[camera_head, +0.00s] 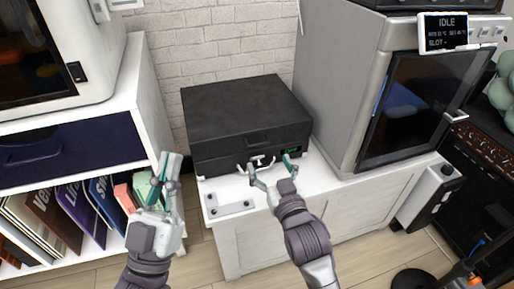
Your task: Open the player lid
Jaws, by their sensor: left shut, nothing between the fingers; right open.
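The player is a black box (245,105) on the white cabinet against the brick wall, and its lid looks down. My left gripper (169,160) is shut and empty, pointing up, left of the cabinet and apart from the player.
A flat grey plate (229,207) lies on the cabinet top in front of the player. A large grey machine (340,75) with a dark door and an "IDLE" screen (446,32) stands close on the right. A white shelf (130,85) with record sleeves stands on the left.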

